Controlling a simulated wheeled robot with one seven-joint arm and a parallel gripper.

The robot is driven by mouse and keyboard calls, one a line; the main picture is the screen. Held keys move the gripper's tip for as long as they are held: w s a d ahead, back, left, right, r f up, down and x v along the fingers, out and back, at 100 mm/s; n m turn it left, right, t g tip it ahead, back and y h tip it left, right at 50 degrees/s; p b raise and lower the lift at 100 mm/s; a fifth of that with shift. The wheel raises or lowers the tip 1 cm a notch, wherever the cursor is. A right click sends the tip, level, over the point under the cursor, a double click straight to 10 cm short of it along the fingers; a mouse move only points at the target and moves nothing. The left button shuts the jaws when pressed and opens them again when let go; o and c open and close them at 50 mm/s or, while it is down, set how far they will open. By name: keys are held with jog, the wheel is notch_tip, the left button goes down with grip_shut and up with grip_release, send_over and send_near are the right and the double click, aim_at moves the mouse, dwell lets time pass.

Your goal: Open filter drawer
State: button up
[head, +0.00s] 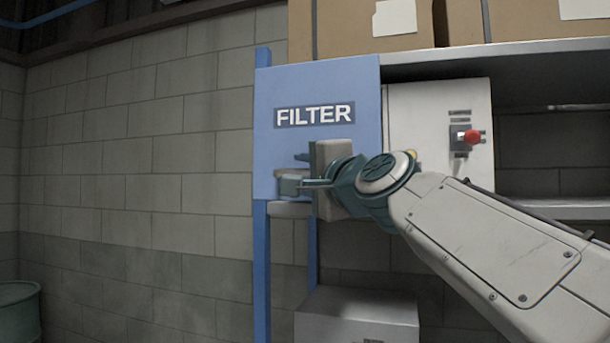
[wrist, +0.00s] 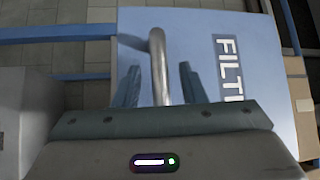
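The filter drawer (head: 275,90) has a blue front with a white-on-dark "FILTER" label, and sits in a blue-framed rack. Its front also fills much of the wrist view (wrist: 205,35). A grey bar handle (wrist: 160,65) stands out from the front. In the head view the handle is mostly hidden by my gripper (head: 298,172), which is in front of the lower part of the drawer. In the wrist view my gripper (wrist: 159,85) has its two dark fingers apart, one on each side of the handle, with gaps visible between fingers and bar.
A white box with a red knob (head: 472,137) is right of the drawer. Cardboard boxes (head: 360,25) sit on the shelf above. A grey box (head: 355,315) stands below, and a green drum (head: 20,310) is at the far left.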

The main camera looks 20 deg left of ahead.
jog(key=b+v, duration=0.3)
jog(key=v, duration=1)
jog(key=shift+s+b, duration=0.2)
jog(key=shift+b, duration=0.2)
jog(key=shift+f, duration=0.1)
jog(key=w+d+f+n+g+h, duration=0.1)
jog(key=d+f+h, duration=0.25)
jog(key=f, duration=0.65)
jog(key=w+d+f+n+g+h+p, duration=0.15)
jog(key=d+f, duration=0.25)
jog(key=f, duration=0.6)
jog(key=w+d+f+n+g+h+b, duration=0.1)
jog(key=d+f+g+h, duration=0.2)
jog(key=f, duration=0.8)
jog(key=s+d+f+n+g+h, duration=0.1)
jog(key=s+d+f+h, duration=0.1)
jog(key=s+d+f, duration=0.2)
jog(key=s+d+f+n+g+h, duration=0.1)
jog(key=s+d+f, duration=0.4)
jog(key=f, duration=0.5)
jog(key=s+d+f+n+g+h+p, duration=0.1)
jog(key=s+d+f+g+h, duration=0.2)
jog(key=f, duration=0.4)
jog(key=shift+s+d+f+n, duration=0.3)
jog(key=shift+s+d+n, duration=0.05)
jog(key=shift+s+d, duration=0.35)
jog(key=shift+w, duration=0.1)
